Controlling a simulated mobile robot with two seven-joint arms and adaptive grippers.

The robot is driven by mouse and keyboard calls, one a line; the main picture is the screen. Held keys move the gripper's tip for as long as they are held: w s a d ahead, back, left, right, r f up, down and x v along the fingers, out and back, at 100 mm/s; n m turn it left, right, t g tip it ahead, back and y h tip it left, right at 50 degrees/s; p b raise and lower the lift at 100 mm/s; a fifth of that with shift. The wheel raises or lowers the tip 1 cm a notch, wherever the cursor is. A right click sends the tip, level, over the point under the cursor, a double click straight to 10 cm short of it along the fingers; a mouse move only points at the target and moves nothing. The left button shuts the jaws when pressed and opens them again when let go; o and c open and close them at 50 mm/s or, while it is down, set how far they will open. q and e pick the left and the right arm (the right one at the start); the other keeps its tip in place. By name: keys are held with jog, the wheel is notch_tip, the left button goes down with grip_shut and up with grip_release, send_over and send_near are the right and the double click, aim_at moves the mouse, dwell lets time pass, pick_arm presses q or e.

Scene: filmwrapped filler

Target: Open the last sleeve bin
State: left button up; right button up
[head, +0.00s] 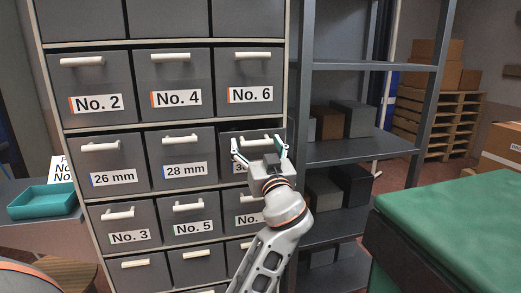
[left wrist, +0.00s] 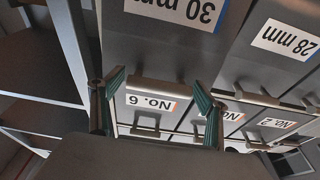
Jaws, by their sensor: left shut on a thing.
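The grey bin labelled 30 mm (left wrist: 185,10) is at the right end of the cabinet's mm row. In the head view its label is partly hidden behind my left gripper (head: 260,150). The gripper's fingers are around the two ends of this bin's white handle (head: 257,142), shut on it. The wrist view is upside down and shows the fingers (left wrist: 158,100) on either side of the handle. A dark strip shows above the bin front, which seems to stand slightly out. The bins 26 mm (head: 112,178) and 28 mm (head: 184,170) look shut. My right gripper is not in view.
Bin No. 6 (head: 250,95) is just above and No. 5 (head: 190,227) is below left. A metal shelf rack (head: 345,152) with boxes stands close on the right. A green-topped surface (head: 460,205) is at the front right. A teal tray (head: 42,202) lies left.

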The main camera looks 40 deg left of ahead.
pick_arm(q)
jog(key=shift+d+f+t+b, duration=0.2)
jog(key=shift+f+b, duration=0.1)
jog(key=shift+f, duration=0.25)
jog(key=shift+d+f+t+b, duration=0.1)
jog(key=shift+f+t+b, duration=0.15)
jog(key=shift+f, duration=0.3)
jog(key=s+d+y+b, duration=0.1)
jog(key=b, duration=0.2)
jog(key=s+d+f+t+y+b, duration=0.1)
jog(key=b, duration=0.3)
jog(key=s+d+f+t+y+b, duration=0.1)
jog(key=b, duration=0.2)
jog(key=shift+s+d+f+y+b, duration=0.15)
jog(key=shift+f+y+b, duration=0.1)
jog(key=shift+y+b, duration=0.15)
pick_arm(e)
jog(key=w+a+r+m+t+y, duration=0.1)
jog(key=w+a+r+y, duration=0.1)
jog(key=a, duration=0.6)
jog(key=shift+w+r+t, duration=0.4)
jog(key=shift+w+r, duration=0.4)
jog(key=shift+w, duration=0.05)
pick_arm(q)
jog(key=o, duration=1.6)
jog(key=shift+t, duration=0.35)
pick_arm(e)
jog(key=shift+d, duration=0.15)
